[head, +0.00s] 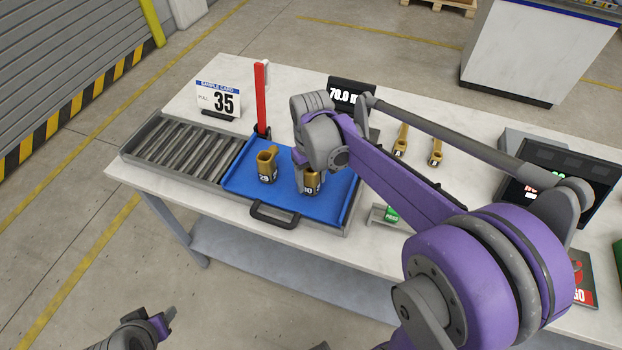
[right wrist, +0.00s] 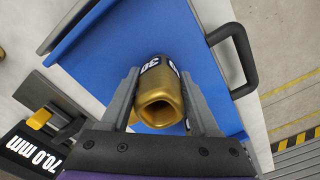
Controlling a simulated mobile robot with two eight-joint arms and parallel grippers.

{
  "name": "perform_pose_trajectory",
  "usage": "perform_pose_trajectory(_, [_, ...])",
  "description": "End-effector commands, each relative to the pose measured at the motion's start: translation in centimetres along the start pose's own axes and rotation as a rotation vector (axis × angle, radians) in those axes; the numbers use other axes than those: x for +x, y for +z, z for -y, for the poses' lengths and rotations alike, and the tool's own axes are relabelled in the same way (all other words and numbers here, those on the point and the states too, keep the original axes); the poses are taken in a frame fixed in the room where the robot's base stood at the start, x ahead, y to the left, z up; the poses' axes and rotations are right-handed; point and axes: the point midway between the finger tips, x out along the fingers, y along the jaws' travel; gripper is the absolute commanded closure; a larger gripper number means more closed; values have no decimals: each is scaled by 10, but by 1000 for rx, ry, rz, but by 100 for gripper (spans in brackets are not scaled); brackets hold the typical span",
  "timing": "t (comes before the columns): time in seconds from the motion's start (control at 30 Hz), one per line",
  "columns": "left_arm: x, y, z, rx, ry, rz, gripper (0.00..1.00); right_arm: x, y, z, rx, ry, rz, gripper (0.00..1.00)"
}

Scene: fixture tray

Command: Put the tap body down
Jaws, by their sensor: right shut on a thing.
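A brass tap body marked 30 (head: 312,184) is between the fingers of my right gripper (head: 309,172), over the blue tray (head: 285,206). In the right wrist view, the tap body (right wrist: 160,92) has its open brass end towards the camera, and my right gripper (right wrist: 160,105) is shut on it, one finger on each side. I cannot tell whether its base touches the tray floor. A second brass tap body, marked 29 (head: 267,166), stands in the tray just to the left. My left gripper (head: 163,322) is low at the bottom left, away from the table; its opening is unclear.
A red upright post (head: 262,95) stands at the tray's back edge. A roller rack (head: 185,150) lies left of the tray. A black handle (head: 273,215) is at the front.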

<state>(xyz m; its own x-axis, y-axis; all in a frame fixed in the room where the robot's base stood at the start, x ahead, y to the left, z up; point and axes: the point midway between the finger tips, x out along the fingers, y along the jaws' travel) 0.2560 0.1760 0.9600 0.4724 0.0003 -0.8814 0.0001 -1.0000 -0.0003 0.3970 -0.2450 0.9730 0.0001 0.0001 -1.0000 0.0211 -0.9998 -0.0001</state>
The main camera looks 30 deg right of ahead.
Motion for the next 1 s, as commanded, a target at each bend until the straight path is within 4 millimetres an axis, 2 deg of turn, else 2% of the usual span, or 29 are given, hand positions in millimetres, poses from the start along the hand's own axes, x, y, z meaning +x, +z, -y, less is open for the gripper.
perform_pose_trajectory(0.4, [2,3,0,0,0,3,50,6,0,0,0,0,1,100])
perform_pose_trajectory(0.43, [2,2,0,0,0,2,50,6,0,0,0,0,0,34])
perform_pose_trajectory(0.57, [2,2,0,0,0,2,50,5,0,0,0,0,0,11])
perform_pose_trajectory(0.6, [2,2,0,0,0,2,50,5,0,0,0,0,0,8])
perform_pose_trajectory(0.87, [1,1,0,0,0,1,50,4,0,0,0,0,0,8])
perform_pose_trajectory(1.0, [-1,-1,0,0,0,-1,50,-6,0,0,0,0,-1,8])
